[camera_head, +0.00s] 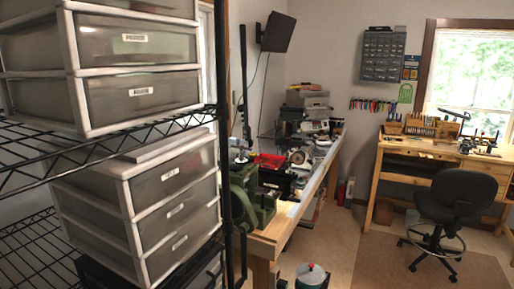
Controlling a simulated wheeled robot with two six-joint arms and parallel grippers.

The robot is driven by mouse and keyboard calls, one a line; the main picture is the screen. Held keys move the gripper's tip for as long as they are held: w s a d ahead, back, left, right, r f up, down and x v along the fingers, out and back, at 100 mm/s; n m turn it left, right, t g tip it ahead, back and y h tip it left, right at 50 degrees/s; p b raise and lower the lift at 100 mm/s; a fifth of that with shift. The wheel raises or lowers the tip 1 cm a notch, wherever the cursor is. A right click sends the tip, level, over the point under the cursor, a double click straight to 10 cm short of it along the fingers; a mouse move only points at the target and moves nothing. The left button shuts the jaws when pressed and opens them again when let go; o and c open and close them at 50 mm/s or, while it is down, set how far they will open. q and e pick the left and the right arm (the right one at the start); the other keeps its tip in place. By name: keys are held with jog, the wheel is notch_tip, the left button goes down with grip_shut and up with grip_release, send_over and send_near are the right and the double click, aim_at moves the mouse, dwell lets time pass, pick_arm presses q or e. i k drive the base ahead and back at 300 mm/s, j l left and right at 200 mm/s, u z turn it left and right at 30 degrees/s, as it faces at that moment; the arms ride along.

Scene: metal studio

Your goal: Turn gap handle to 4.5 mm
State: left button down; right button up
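A dark green machine (250,198) stands at the near end of a long wooden workbench (290,215), partly hidden by a black shelf post. A pale metal upright part (240,148) rises from its top. I cannot tell whether this is the gap handle, and no millimetre scale can be read at this size. Neither of my grippers is in view.
A black wire rack (110,150) with drawer units (140,195) fills the left. A red-and-white topped canister (311,275) stands on the floor at the bottom. An office chair (455,195) and a wooden desk (420,148) are at the right. Open floor lies between.

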aim_at(241, 147)
jog(key=i+l, duration=0.25)
jog(key=l, duration=0.2)
jog(key=i+l, duration=0.3)
jog(key=l, duration=0.15)
jog(key=i+l, duration=0.25)
jog(key=l, duration=0.2)
jog(key=i+l, duration=0.55)
jog(key=l, duration=0.3)
jog(key=i+l, duration=0.25)
jog(key=l, duration=0.2)
jog(key=i+l, duration=0.3)
jog(key=l, duration=0.15)
jog(key=i+l, duration=0.25)
jog(key=l, duration=0.2)
jog(key=i+l+u, duration=0.2)
jog(key=l+u, duration=0.25)
jog(key=j+u, duration=0.1)
jog(key=u, duration=0.95)
